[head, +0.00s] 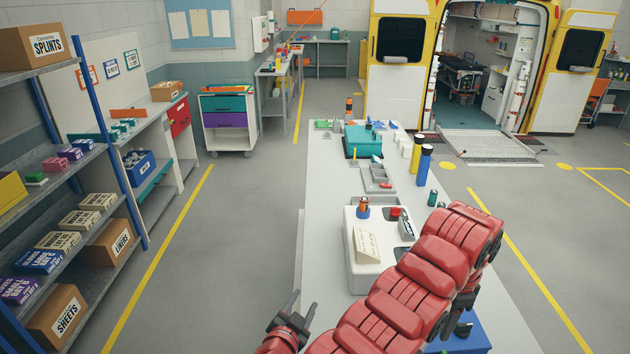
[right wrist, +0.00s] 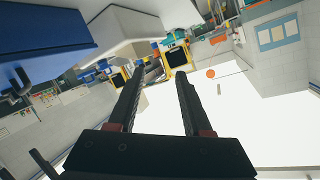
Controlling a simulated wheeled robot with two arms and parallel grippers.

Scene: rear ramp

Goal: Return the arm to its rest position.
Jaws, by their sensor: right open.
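My right gripper (head: 302,302) shows at the bottom of the head view, at the left side of the long workbench (head: 322,220). Its dark fingers point up and away. In the right wrist view the two fingers of this gripper (right wrist: 158,80) stand apart, with nothing held between them. My red arm (head: 410,285) covers much of the bench's near part. No left gripper shows in the head view.
A white case (head: 365,275) stands on the bench right of the gripper; it shows in the wrist view (right wrist: 125,32). A blue box (head: 472,343) lies nearer, partly behind my arm. Shelves (head: 75,205) line the left. The floor (head: 225,270) between them is clear.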

